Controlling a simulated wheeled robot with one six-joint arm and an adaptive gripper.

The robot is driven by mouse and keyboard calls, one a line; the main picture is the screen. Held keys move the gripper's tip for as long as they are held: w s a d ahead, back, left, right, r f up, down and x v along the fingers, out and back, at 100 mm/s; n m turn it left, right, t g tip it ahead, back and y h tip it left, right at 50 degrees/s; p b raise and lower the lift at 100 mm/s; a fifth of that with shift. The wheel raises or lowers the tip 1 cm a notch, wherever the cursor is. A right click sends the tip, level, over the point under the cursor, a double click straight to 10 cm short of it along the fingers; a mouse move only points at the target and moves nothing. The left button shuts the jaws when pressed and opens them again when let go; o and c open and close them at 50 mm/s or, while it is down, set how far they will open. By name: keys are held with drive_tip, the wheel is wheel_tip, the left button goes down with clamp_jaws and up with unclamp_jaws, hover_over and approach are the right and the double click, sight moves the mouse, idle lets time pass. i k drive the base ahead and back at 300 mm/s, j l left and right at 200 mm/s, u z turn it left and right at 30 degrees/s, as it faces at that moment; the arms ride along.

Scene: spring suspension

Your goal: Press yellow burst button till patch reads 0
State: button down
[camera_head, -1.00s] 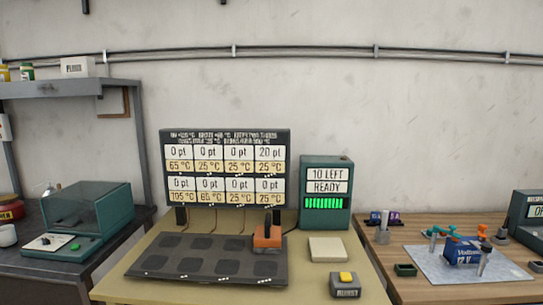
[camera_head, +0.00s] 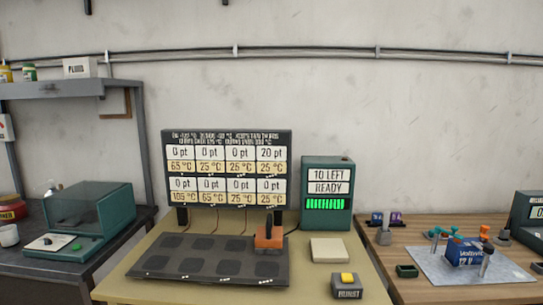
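The yellow burst button (camera_head: 347,279) sits on top of a small dark box at the front right of the beige table (camera_head: 190,291). A dark mat (camera_head: 180,262) with several square patches lies to its left. An orange block with a dark upright handle (camera_head: 268,238) stands at the mat's back right corner. The display board (camera_head: 227,167) behind shows several "0 pt" cells and one "20 pt" cell at top right, with 25 °C under it. The green unit (camera_head: 326,193) reads "10 LEFT READY" with a lit green bar. My gripper is not in view.
A pale flat pad (camera_head: 328,250) lies behind the button box. A dark bench with a green-lidded device (camera_head: 87,216) stands at left. A wooden table with a blue battery (camera_head: 464,252) stands at right. Nothing covers the button from above.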

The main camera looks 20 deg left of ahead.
sight(346, 278)
drive_tip(key=i+j, duration=0.1)
drive_tip(key=j, duration=0.6)
drive_tip(key=i+j, duration=0.15)
drive_tip(key=j, duration=0.55)
drive_tip(key=i+j+z, duration=0.1)
drive_tip(key=j, duration=0.6)
drive_tip(key=i+j, duration=0.1)
drive_tip(key=j, duration=0.6)
